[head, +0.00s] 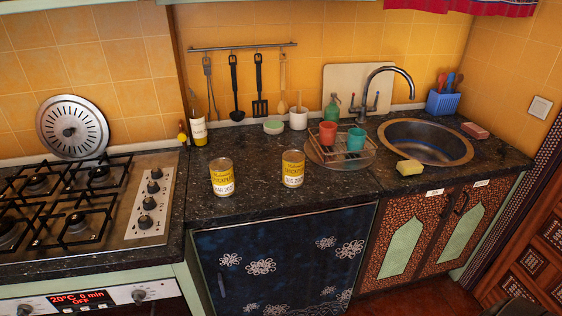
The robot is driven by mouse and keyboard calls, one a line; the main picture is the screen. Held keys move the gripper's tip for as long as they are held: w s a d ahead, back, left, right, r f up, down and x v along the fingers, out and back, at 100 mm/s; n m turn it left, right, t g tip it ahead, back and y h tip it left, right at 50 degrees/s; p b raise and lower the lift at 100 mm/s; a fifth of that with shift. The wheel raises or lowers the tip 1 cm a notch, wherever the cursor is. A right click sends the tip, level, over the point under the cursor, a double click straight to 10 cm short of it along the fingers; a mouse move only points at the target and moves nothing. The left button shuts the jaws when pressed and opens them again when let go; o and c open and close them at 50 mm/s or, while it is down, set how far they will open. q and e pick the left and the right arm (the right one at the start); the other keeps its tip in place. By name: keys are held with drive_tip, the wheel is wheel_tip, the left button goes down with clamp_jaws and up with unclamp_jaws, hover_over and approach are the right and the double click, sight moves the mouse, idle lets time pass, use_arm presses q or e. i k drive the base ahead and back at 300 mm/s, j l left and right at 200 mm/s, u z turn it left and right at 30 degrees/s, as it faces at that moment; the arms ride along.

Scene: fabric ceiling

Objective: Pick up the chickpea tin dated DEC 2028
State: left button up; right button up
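Two yellow tins with silver tops stand upright and apart on the dark speckled worktop (270,205). The left tin (221,176) is near the hob and has a white date strip low on its front; it seems to start with MAR, but the year is too small to read surely. The right tin (292,169) stands nearer the sink, with a similar strip that may read DEC; its year is also unclear. Neither of my grippers is in view.
A gas hob (80,215) lies left. Behind the tins are a bottle (197,128), a bowl (273,126) and a white pot (298,119). A rack with cups (340,146), a yellow sponge (409,167) and a sink (427,141) are right. The worktop between the tins is clear.

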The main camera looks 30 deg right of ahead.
sight(293, 160)
drive_tip(key=i+z, duration=0.2)
drive_tip(key=i, duration=0.65)
